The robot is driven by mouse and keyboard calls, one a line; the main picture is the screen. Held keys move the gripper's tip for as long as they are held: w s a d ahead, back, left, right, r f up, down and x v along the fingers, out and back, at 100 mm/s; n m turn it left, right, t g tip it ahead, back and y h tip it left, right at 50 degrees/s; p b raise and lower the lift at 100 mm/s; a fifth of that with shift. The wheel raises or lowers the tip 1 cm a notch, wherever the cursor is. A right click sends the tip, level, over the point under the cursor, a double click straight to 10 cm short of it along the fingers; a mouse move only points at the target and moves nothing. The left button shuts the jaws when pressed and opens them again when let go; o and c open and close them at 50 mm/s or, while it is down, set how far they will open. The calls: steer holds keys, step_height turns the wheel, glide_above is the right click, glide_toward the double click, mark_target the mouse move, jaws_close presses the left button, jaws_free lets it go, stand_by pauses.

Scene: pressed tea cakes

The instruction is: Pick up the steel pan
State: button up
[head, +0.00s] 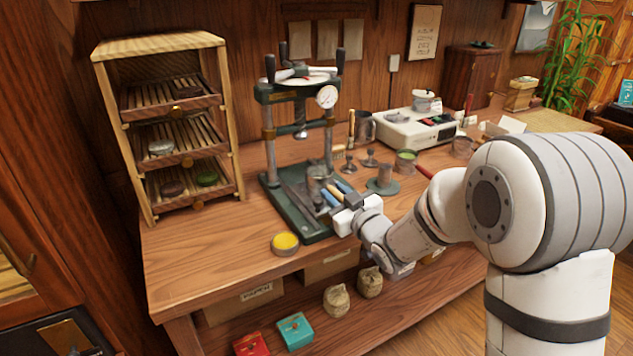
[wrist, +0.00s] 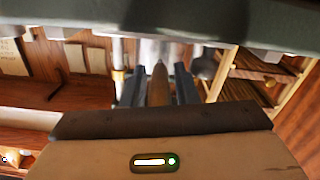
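The steel pan (head: 316,184) is a small grey metal vessel with a wooden handle, at the base of the press in the head view. Its handle (wrist: 160,85) points toward me in the wrist view, and part of the steel body (wrist: 158,50) shows beyond. My gripper (head: 336,193) is at the handle, with one finger on each side of it. In the wrist view my gripper (wrist: 160,88) looks open, with narrow gaps beside the handle. Whether the pan's base touches the press cannot be made out.
The press (head: 298,130) stands over the pan, with its posts close by. A yellow tin (head: 286,243) sits at the bench's front edge. A wooden drying rack (head: 231,130) stands left.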

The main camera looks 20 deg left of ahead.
jaws_close()
steer(key=shift+r, duration=0.15)
stand_by(0.4)
